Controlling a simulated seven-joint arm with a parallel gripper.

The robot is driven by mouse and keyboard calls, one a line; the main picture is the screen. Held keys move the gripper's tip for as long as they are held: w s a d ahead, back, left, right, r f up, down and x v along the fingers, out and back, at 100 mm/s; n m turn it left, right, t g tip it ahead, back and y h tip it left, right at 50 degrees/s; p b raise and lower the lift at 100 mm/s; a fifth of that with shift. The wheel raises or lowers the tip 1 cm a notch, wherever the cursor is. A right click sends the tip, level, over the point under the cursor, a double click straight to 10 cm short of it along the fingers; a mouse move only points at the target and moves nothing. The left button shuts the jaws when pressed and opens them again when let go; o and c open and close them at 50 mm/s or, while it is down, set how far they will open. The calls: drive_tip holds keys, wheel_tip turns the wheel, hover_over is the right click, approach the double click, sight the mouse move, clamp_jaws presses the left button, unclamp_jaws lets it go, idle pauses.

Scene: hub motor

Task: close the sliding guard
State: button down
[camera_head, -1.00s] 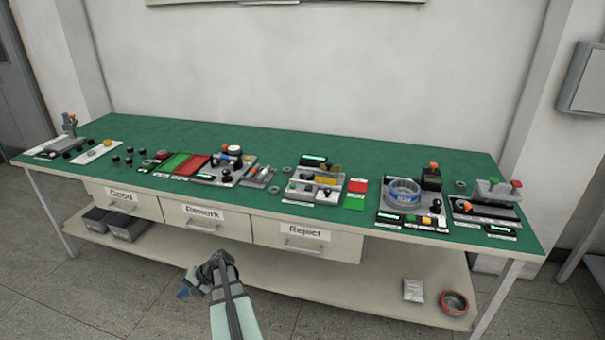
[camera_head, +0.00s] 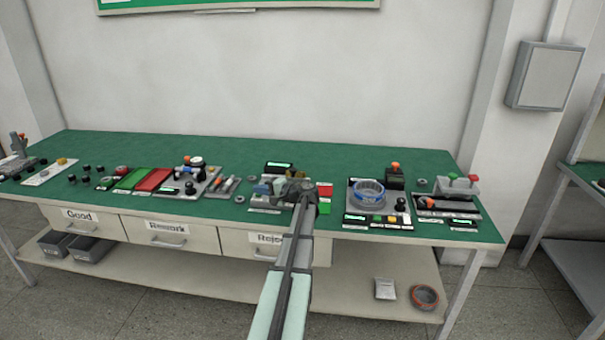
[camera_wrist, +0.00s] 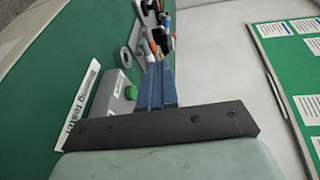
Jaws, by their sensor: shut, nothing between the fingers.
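My gripper (camera_head: 276,187) is shut and empty. In the head view it is over the bench's middle station (camera_head: 268,206) and hides part of it. In the wrist view its blue fingers (camera_wrist: 158,72) lie close together, pointing at blurred, crowded parts. I cannot tell for sure which part is the sliding guard. A dark slide-like unit with an orange knob (camera_head: 428,202) lies at the right end of the bench, well right of my gripper. The middle station's parts are too small and partly covered to make out.
The green bench (camera_head: 110,145) carries several stations. A blue ring (camera_head: 369,190) sits on the station to the right of my gripper. The bench's back strip is clear.

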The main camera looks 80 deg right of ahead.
drive_tip(key=s+d+r+m+h, duration=0.1)
drive_tip(key=s+d, duration=0.2)
drive_tip(key=s, duration=0.4)
drive_tip(key=s+d+r+h, duration=0.1)
drive_tip(key=s+d+r, duration=0.15)
drive_tip(key=s, duration=0.45)
approach(296, 171)
drive_tip(key=shift+g, duration=0.5)
drive_tip(key=x, duration=0.6)
drive_tip(key=shift+w+d+r, duration=0.15)
drive_tip(key=shift+w+r, duration=0.15)
drive_tip(key=shift+w, duration=0.1)
drive_tip(key=w, duration=1)
drive_tip(key=shift+w, duration=0.1)
drive_tip(key=shift+r, duration=0.1)
drive_tip(key=v, duration=1.4)
drive_tip(key=shift+s+f, duration=0.25)
drive_tip(key=shift+s, duration=0.2)
drive_tip(key=shift+w, duration=0.1)
